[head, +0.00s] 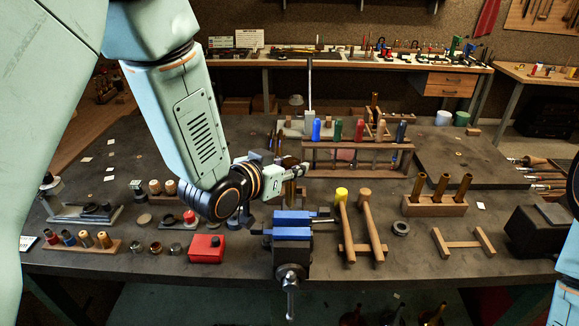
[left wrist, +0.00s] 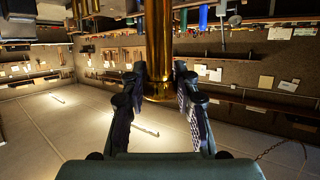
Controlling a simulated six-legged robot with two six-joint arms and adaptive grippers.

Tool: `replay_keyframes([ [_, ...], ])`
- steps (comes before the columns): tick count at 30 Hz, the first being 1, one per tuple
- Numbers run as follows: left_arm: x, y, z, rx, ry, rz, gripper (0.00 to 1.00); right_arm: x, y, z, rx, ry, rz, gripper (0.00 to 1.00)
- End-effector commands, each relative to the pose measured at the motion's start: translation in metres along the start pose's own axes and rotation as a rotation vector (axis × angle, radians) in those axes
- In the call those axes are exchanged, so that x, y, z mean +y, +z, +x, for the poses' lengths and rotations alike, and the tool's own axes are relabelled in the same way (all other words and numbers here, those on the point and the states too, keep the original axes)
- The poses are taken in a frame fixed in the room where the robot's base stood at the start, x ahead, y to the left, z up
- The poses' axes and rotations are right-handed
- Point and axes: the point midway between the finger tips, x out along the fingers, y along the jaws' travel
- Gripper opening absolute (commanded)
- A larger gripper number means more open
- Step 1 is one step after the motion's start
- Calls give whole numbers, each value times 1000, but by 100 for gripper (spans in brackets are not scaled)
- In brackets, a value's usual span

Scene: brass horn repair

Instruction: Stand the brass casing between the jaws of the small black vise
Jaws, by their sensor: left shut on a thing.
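The brass casing (left wrist: 158,45) is a shiny gold tube in the left wrist view, between the two dark fingers of my left gripper (left wrist: 160,88). The fingers are shut on its near end. The small vise (head: 291,248) has a black body, blue jaw pieces and a handle hanging at the front bench edge. The gripper is beyond its jaws, apart from them. My right gripper is out of view.
A wooden block (head: 435,207) holds three brass tubes at right. Two hammers (head: 370,222) rest on a stand beside the vise. A red box (head: 206,249) is left of it. A wooden rack (head: 358,158) with coloured handles stands behind. Bare bench lies between block and rack.

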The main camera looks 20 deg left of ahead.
Motion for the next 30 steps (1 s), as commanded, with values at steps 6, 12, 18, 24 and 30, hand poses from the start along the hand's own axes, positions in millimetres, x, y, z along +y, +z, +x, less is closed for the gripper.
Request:
replay_keyframes([
  [6, 0, 8, 4, 1, 1, 1, 0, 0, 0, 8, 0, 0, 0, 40],
  [12, 0, 23, 10, 1, 1, 1, 0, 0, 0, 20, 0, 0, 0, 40],
  [18, 0, 39, 15, 1, 0, 0, 0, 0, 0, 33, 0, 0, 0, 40],
  [24, 0, 45, 17, 2, 0, 0, 0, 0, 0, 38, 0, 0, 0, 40],
  [30, 0, 44, 16, 2, 0, 0, 0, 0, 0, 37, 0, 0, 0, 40],
])
